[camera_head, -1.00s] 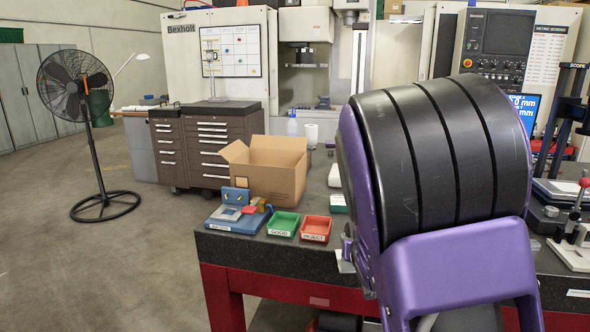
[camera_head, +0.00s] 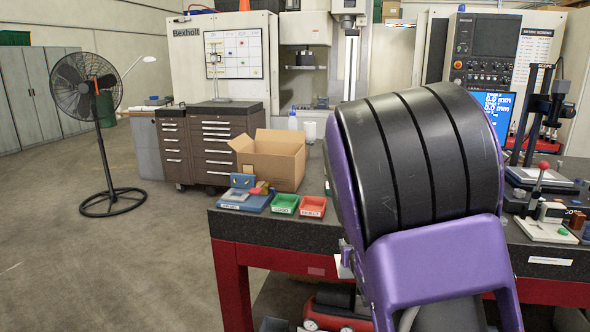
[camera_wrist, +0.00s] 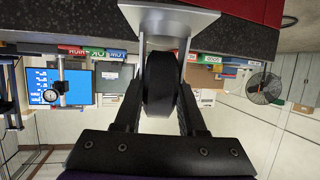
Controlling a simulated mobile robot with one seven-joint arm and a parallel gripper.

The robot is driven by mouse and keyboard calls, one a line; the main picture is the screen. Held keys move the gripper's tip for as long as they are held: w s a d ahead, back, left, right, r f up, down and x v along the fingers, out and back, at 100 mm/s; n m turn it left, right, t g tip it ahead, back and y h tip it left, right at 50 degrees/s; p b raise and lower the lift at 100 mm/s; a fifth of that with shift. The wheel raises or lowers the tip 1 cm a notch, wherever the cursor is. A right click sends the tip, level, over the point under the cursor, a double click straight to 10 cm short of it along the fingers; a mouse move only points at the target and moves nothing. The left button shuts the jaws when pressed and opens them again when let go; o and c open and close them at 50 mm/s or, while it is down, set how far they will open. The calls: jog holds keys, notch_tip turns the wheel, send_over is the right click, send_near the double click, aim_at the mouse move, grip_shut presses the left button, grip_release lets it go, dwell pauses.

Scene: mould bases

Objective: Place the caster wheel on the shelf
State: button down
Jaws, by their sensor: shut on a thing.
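The caster wheel (camera_wrist: 160,85) is a dark wheel under a pale metal bracket and plate, in the middle of the wrist view. My gripper (camera_wrist: 161,88) is shut on it, with one black finger on each side of the wheel. In the wrist view the scene appears upside down, and the caster's plate overlaps the dark bench edge. In the head view my purple and black arm hides most of the gripper and the caster. I cannot make out for certain which surface is the shelf.
A dark-topped bench (camera_head: 262,228) with red legs stands ahead. On it are a cardboard box (camera_head: 272,160), a green tray (camera_head: 285,204), a red tray (camera_head: 312,207) and instruments at the right. A red object (camera_head: 336,316) lies beneath. A fan (camera_head: 88,85) stands left; floor there is clear.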

aim_at(351, 277)
jog(key=f, duration=0.2)
jog(key=s+f, duration=0.1)
jog(key=f, duration=0.4)
jog(key=shift+s+a+f, duration=0.2)
jog(key=shift+s, duration=0.15)
jog(key=s+f, duration=0.3)
jog(key=f, duration=0.1)
jog(key=shift+s+d+f, duration=0.3)
jog(key=shift+s+f, duration=0.1)
jog(key=shift+a, duration=0.2)
